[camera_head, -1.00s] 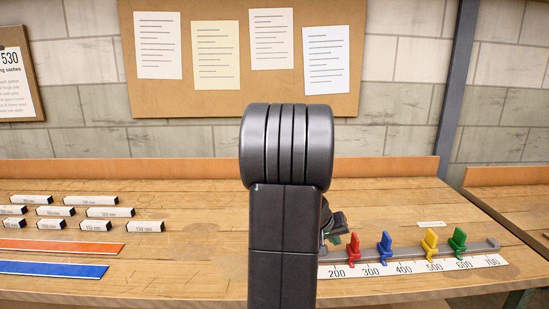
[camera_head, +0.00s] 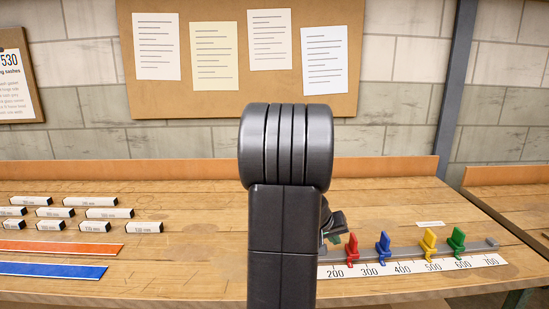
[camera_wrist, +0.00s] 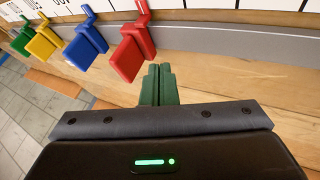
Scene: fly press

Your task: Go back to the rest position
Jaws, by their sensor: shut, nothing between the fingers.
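My gripper (camera_wrist: 158,85) is shut and empty in the wrist view, its green fingers together. The fingertips are beside the red stop (camera_wrist: 128,55), apart from it as far as I can see, near the grey rail (camera_wrist: 220,42). In the head view my arm hides most of the gripper; a small part shows left of the red stop (camera_head: 352,249). The blue stop (camera_head: 383,246), yellow stop (camera_head: 429,242) and green stop (camera_head: 457,240) stand farther right along the rail.
A numbered scale (camera_head: 415,266) runs along the front of the rail. Several labelled blocks (camera_head: 90,201), an orange strip (camera_head: 60,248) and a blue strip (camera_head: 52,270) lie at the left of the bench. A pinboard (camera_head: 240,100) hangs on the wall. The air above the bench is clear.

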